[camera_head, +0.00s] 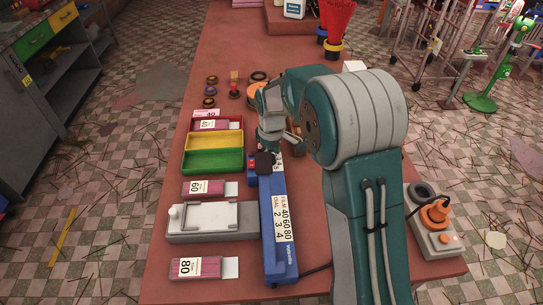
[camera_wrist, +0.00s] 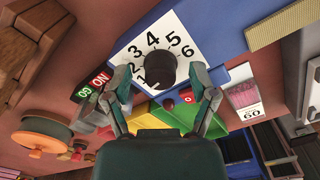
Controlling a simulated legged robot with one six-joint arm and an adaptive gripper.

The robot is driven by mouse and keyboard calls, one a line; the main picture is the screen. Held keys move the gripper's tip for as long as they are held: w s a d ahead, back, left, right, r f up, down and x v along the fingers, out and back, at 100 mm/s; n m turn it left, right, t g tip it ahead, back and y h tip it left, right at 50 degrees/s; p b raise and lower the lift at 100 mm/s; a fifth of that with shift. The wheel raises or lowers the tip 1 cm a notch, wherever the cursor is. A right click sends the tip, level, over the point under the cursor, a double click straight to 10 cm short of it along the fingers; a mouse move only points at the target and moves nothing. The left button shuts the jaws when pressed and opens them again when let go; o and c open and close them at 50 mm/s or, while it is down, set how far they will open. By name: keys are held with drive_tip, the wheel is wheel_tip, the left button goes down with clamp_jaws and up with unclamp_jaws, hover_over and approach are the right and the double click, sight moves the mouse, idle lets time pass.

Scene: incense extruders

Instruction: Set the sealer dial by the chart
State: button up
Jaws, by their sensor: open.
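The blue sealer (camera_head: 278,235) lies lengthwise on the table. Its white chart (camera_head: 281,218) pairs FILM 40, 60, 80 with DIAL 2, 3, 4. In the wrist view, the black dial knob (camera_wrist: 155,71) sits on a white plate numbered 1 to 6. A light mark shows at its lower left near 1; its exact setting is hard to read. My gripper (camera_wrist: 165,88) is open, its fingers on either side below the knob, apparently apart from it. In the head view, my gripper (camera_head: 276,139) is over the sealer's far end. A film packet marked 60 (camera_head: 202,188) lies left of the sealer.
Red, yellow (camera_head: 214,141) and green trays stand at left, with a packet marked 40 (camera_head: 208,124) in the red one. A grey device (camera_head: 210,237) and a packet marked 80 (camera_head: 190,267) lie nearer. A control box (camera_head: 435,243) with an orange part is right.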

drive_tip(key=shift+f, duration=0.1)
clamp_jaws()
drive_tip(key=shift+m, duration=0.3)
drive_tip(key=m, duration=0.3)
drive_tip(key=shift+s+a+f+m, duration=0.1)
drive_tip(key=shift+s+m, duration=0.05)
drive_tip(key=shift+m, duration=1.85)
unclamp_jaws()
